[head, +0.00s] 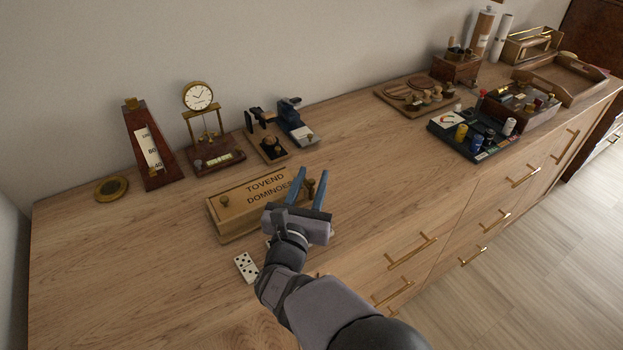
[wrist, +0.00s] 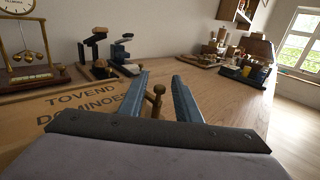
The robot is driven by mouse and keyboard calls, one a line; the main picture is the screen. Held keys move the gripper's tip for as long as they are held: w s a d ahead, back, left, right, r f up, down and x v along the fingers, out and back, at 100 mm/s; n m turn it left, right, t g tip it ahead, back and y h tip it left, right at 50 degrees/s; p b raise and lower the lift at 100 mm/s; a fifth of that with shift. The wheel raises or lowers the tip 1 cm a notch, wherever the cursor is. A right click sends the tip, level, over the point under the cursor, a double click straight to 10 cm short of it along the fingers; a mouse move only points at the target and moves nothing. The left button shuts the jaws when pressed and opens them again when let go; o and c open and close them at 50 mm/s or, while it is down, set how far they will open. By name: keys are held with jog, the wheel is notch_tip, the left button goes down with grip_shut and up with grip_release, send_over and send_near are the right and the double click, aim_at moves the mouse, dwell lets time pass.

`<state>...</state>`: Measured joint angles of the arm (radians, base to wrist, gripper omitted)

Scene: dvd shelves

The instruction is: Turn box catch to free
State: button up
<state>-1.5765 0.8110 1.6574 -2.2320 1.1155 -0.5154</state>
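The wooden domino box (head: 232,206), lettered "TOVEND DOMINOES", lies on the dresser top. Its lettered lid also shows in the wrist view (wrist: 85,108). A small brass catch with a round knob (head: 310,187) is at the box's right end; in the wrist view the catch (wrist: 157,98) stands upright between my fingers. My gripper (head: 311,178) is open, its two blue fingers on either side of the catch. In the wrist view my gripper (wrist: 160,82) shows a gap between each finger and the catch. The catch's base is partly hidden by my gripper.
Domino tiles (head: 246,267) lie in front of the box. A metronome (head: 152,150), a clock (head: 199,97) and a small stand (head: 267,142) are behind it. Trays with small items (head: 475,135) stand to the right. The dresser top between is clear.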

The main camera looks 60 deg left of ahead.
grip_shut()
jog(key=shift+m+t+h, duration=0.3)
jog(key=shift+h, duration=0.1)
jog(key=shift+m+t+h+b, duration=0.4)
jog(key=shift+m+h, duration=0.1)
